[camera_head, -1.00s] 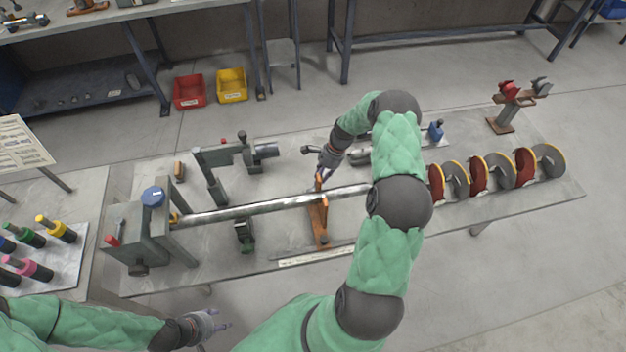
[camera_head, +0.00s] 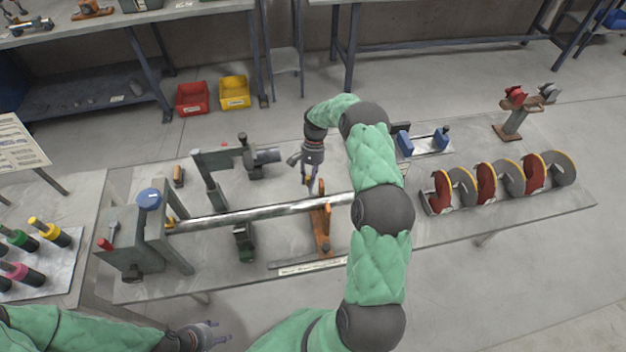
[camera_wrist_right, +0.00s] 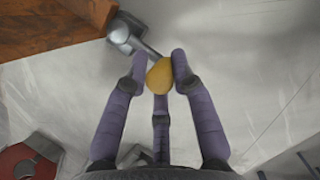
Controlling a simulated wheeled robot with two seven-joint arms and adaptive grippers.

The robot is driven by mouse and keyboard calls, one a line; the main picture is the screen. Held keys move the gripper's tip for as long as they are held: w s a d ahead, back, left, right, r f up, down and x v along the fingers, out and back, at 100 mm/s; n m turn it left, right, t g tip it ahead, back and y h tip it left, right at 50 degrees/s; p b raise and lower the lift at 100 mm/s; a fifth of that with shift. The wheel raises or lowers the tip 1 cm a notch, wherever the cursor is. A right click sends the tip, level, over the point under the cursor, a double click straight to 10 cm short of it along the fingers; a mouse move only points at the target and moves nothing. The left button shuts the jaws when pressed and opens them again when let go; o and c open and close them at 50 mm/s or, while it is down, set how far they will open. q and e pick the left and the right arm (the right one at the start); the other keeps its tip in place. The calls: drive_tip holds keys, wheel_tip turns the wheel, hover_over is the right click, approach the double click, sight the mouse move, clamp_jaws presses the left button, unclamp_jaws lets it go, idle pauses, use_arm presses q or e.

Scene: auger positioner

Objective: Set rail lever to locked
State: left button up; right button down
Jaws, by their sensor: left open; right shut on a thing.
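The rail lever shows in the right wrist view as a yellow knob (camera_wrist_right: 160,76) on a short grey rod, which runs to a round grey pivot (camera_wrist_right: 121,33). My right gripper (camera_wrist_right: 160,72) has its purple fingers closed around the knob. In the head view my right gripper (camera_head: 308,187) points down just behind the silver shaft, beside the orange rest (camera_head: 322,232); the lever is mostly hidden there. My left gripper (camera_head: 214,331) is open and empty at the bottom, in front of the table.
The long silver shaft (camera_head: 240,214) runs from the grey headstock (camera_head: 150,235) through the orange rest. A red, grey and yellow auger (camera_head: 500,178) lies on the table's right. My right arm hides part of the table. Several coloured-handled tools stand at the left.

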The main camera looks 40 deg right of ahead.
drive_tip(key=shift+w+a+n, duration=0.1)
drive_tip(key=shift+a+n, duration=0.15)
drive_tip(key=shift+n, duration=0.15)
drive_tip(key=shift+a, duration=0.1)
drive_tip(key=c, duration=1.1)
unclamp_jaws()
drive_tip(key=shift+a, duration=0.1)
drive_tip(key=shift+w+d+r, duration=0.1)
drive_tip(key=shift+d+r, duration=0.15)
drive_tip(key=v, duration=1.1)
drive_tip(key=shift+w+a+r, duration=0.2)
drive_tip(key=shift+a+r, duration=0.05)
